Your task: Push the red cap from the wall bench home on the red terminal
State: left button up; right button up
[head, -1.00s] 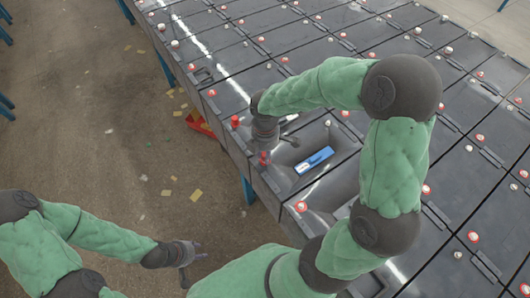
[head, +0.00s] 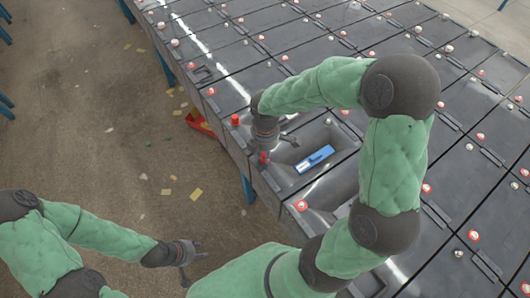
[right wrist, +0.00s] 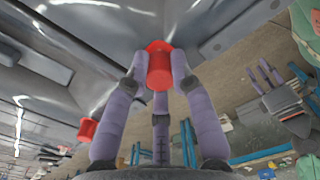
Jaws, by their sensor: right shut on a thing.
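A red cap (head: 264,157) is at the near left corner of a battery with a sunken top (head: 328,139). My right gripper (head: 266,152) reaches down over this corner, and its purple fingers are shut around the cap (right wrist: 159,66) in the right wrist view. The red terminal under the cap is hidden, and I cannot tell how far down the cap sits. A second red cap (head: 235,120) stands on the neighbouring battery; it also shows in the right wrist view (right wrist: 87,130). My left gripper (head: 192,264) is open and empty over the floor.
A blue device (head: 314,159) lies in the recess beside my right gripper. Rows of dark batteries (head: 280,40) with red and pale terminals fill the right side. A red bin (head: 199,122) stands by the bench's left edge. The floor (head: 90,120) at left is open, with scattered scraps.

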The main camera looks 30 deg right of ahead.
jog(key=shift+f, duration=0.35)
dwell(0.3)
jog(key=o, duration=0.9)
jog(key=o, duration=0.5)
jog(key=shift+r, duration=0.1)
jog(key=shift+r+p, duration=2.95)
jog(key=shift+r, duration=0.5)
